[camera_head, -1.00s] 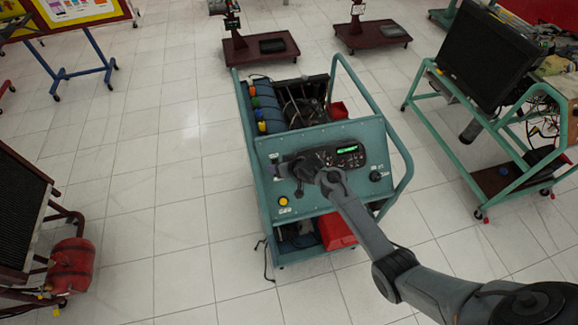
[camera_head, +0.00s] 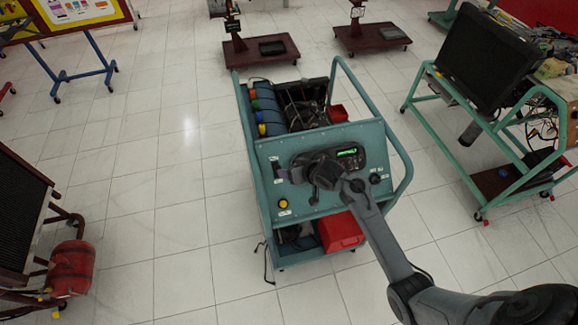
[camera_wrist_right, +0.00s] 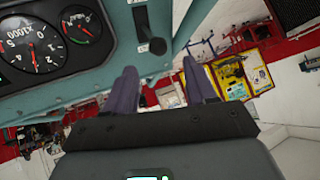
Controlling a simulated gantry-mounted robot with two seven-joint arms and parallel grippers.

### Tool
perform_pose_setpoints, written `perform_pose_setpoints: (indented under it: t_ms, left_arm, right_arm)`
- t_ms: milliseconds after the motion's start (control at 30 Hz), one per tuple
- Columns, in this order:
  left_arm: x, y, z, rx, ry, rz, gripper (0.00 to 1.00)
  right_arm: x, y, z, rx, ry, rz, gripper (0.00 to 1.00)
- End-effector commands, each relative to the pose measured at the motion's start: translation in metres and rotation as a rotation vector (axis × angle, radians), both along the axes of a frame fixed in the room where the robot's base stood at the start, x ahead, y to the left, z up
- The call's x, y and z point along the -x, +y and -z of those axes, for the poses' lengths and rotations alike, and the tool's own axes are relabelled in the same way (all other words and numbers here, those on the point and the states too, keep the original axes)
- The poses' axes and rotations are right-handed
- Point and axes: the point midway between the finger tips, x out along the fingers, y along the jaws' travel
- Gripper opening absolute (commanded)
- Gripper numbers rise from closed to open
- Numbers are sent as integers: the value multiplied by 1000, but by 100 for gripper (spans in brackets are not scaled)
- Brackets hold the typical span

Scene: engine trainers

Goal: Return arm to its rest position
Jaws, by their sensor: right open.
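My right gripper (camera_head: 305,183) is in front of the sloped teal control panel (camera_head: 322,205) of the engine trainer. In the right wrist view my right gripper (camera_wrist_right: 160,82) is open, with two dark fingers apart and nothing between them. A black lever or knob (camera_wrist_right: 156,45) on the panel lies beyond the fingers, apart from them as far as I can tell. Round gauges (camera_wrist_right: 33,45) show at the upper left of that view. My right arm (camera_head: 385,245) comes in from the lower right. My left gripper is not in view.
The trainer's tube frame (camera_head: 395,160) rises right of the panel. A red bin (camera_head: 340,232) sits below it. A green cart with a black screen (camera_head: 485,60) stands at right. A red tank (camera_head: 70,268) is at lower left. Tiled floor left of the trainer is clear.

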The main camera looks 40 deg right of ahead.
Motion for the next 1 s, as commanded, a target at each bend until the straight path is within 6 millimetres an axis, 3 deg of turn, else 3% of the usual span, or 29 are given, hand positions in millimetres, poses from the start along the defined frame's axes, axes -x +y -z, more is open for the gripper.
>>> perform_pose_setpoints:
  t_ms: [167, 333, 467, 567, 667, 800, 900, 1000]
  left_arm:
    - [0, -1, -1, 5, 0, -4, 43]
    - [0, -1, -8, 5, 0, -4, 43]
    - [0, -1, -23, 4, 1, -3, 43]
    - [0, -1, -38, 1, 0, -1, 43]
    - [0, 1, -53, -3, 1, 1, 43]
    - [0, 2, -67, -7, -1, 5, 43]
    - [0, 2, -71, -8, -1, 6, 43]
    - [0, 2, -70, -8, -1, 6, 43]
  right_arm:
    - [2, 0, 2, 0, 4, 0, 56]
    - [28, 1, 27, -1, 64, -2, 56]
    - [80, 20, 59, 4, 152, -35, 56]
    - [134, 46, 61, 23, 205, -58, 56]
    - [190, 71, 43, 80, 266, -79, 56]
    - [254, 100, -6, 160, 347, -113, 56]
    - [282, 112, -45, 194, 387, -137, 56]
    - [295, 116, -81, 216, 408, -160, 56]
